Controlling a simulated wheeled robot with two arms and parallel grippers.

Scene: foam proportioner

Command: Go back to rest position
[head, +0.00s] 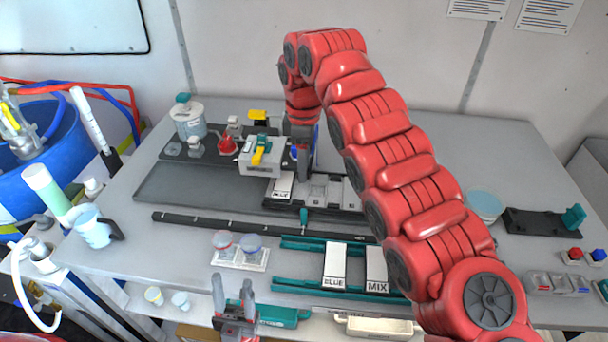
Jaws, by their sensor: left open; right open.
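My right arm, red and segmented, reaches across the table from the lower right and bends down at the back. My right gripper (304,176) points down beside a grey block-shaped unit (262,160) with yellow and teal levers. Its fingers are partly hidden, and I cannot tell whether they touch the unit. My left gripper (232,284) is at the bottom of the view, below the table's front edge, fingers pointing up. It is open, with nothing between its fingers.
The table (400,120) holds a dark tray (165,188), a clear jar (190,122), a red flask (228,140), and teal rails with white blocks marked BLUE (334,265) and MIX (376,268). A blue drum (45,160) stands left. A lower shelf holds teal and cream items.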

